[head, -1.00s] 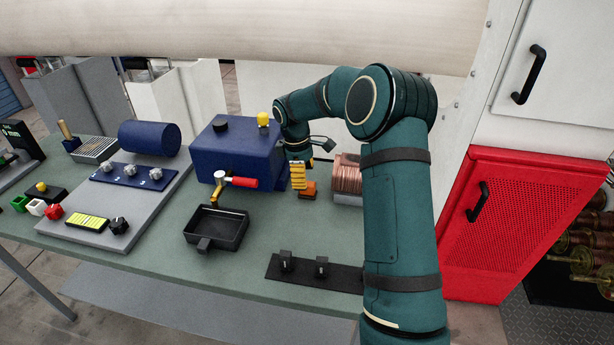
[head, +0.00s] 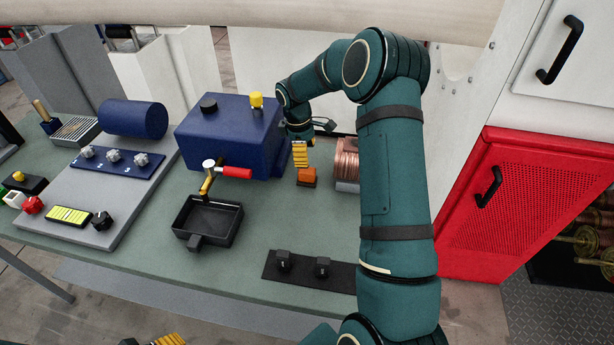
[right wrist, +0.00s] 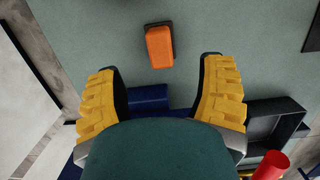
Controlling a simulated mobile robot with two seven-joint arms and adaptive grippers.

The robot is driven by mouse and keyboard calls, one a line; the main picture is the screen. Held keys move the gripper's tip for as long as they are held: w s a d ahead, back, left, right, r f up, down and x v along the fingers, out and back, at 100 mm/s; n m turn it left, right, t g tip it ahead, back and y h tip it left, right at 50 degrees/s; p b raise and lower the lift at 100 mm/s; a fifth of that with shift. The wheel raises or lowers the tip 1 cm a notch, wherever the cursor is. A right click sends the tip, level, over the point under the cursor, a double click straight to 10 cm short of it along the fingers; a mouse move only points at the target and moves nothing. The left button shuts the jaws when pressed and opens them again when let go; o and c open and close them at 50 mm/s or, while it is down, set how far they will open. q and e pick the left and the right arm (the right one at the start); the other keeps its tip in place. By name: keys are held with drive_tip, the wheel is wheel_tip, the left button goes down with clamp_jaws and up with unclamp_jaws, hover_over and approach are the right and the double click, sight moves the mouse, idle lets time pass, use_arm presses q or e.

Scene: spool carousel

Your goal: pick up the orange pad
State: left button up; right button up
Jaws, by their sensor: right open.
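The orange pad (head: 306,177) is a small block with a dark base, on the green bench between the blue box and a copper coil. In the right wrist view the orange pad (right wrist: 159,46) lies beyond the fingertips, roughly centred between them, untouched. My right gripper (head: 303,150) hovers just above and behind the pad in the head view. In the right wrist view its yellow ribbed fingers (right wrist: 160,68) are spread wide and empty. Only a bit of my left gripper (head: 160,340) shows at the bottom edge; its opening cannot be judged.
The blue box (head: 230,140) with a red-handled lever (head: 236,173) stands left of the pad. The copper coil (head: 347,165) is close on its right. A black tray (head: 209,218) and a black strip with knobs (head: 303,272) lie nearer; bare bench lies between.

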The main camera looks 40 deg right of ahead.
sight(307, 170)
drive_tip(key=shift+s+d+f, duration=0.1)
drive_tip(key=shift+f, duration=1.8)
drive_tip(key=shift+s+d+f, duration=0.1)
drive_tip(key=shift+f, duration=1.75)
clamp_jaws()
